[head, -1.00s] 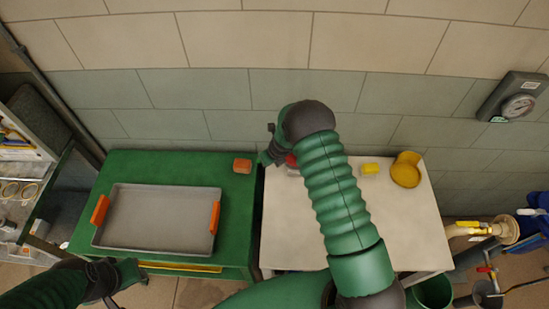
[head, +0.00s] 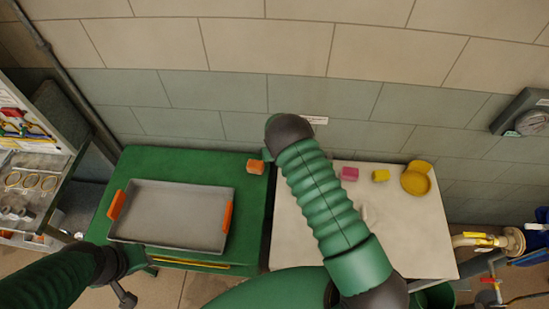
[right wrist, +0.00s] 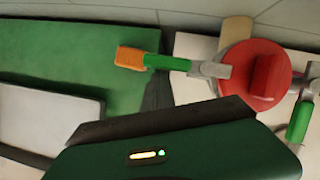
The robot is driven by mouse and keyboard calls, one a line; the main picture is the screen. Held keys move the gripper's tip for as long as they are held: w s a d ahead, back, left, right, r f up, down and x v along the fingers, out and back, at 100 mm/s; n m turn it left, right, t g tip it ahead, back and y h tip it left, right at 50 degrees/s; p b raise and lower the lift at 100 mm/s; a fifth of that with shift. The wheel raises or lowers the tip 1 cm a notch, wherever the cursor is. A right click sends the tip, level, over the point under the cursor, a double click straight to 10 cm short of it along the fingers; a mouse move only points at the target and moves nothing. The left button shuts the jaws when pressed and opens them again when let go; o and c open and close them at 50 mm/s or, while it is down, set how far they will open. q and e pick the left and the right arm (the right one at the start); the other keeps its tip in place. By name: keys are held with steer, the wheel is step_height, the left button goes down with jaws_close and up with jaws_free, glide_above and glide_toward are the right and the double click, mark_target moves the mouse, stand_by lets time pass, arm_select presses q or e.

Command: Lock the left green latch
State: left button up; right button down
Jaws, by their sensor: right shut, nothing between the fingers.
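In the right wrist view a round red part (right wrist: 266,76) with a raised grip stands over the white table. A left green latch handle (right wrist: 167,62) sticks out from it on a grey metal piece, pointing left. A second green latch handle (right wrist: 299,122) shows at right. My right gripper (right wrist: 165,124), a dark green body with a dark edge, is shut and empty below and in front of the left latch, apart from it in this view. In the head view my right arm hides the latches. My left gripper (head: 128,278) is open and empty at lower left.
A grey tray (head: 170,238) with orange handles lies on the green table (head: 250,200). An orange block (head: 254,167) sits at its back right. The white table (head: 420,235) holds a pink block (head: 348,174), a yellow block (head: 380,175) and a yellow cup (head: 415,180).

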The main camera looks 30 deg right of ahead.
arm_select(q)
steer(key=shift+w+a, duration=0.1)
steer(key=shift+a, duration=0.2)
arm_select(e)
steer(key=shift+w+a+r, duration=0.2)
steer(key=shift+w+r, duration=0.1)
steer(key=shift+w, duration=0.1)
arm_select(q)
steer(key=shift+d, duration=0.2)
arm_select(e)
steer(key=shift+d, duration=0.15)
arm_select(q)
steer(key=shift+f, duration=0.3)
arm_select(e)
steer(key=v, duration=1.6)
steer(key=shift+s, duration=0.5)
